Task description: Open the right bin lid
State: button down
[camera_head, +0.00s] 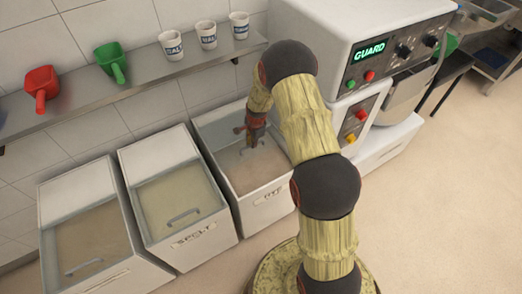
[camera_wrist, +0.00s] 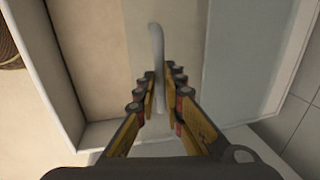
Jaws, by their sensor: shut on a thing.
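The handle sits well back from the front wall, unlike the handles on the other two bins. The lid looks slid part of the way back, leaving beige contents bare at the front. My gripper (camera_head: 250,142) reaches down into this bin from above. In the wrist view my gripper (camera_wrist: 160,78) has its two fingers on either side of the handle, shut on it.
The middle bin (camera_head: 205,243) and left bin (camera_head: 115,280) have their lids closed. A shelf (camera_head: 145,82) above holds a red scoop (camera_head: 41,88), a green scoop (camera_head: 112,62) and several white cups (camera_head: 207,34). The white machine (camera_head: 335,30) stands close on the right. The floor (camera_head: 440,190) in front is clear.

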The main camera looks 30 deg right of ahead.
send_near(245, 132)
jog(key=s+f, duration=0.1)
jog(key=s+a+f, duration=0.1)
jog(key=a+f, duration=0.1)
jog(key=shift+s+f, duration=0.35)
jog(key=shift+s, duration=0.05)
jog(key=c, duration=1.9)
grip_release()
notch_tip(245, 132, up, 12)
jog(key=s, duration=0.2)
jog(key=shift+s+f, duration=0.15)
jog(key=shift+s, duration=0.05)
jog(key=shift+d, duration=0.1)
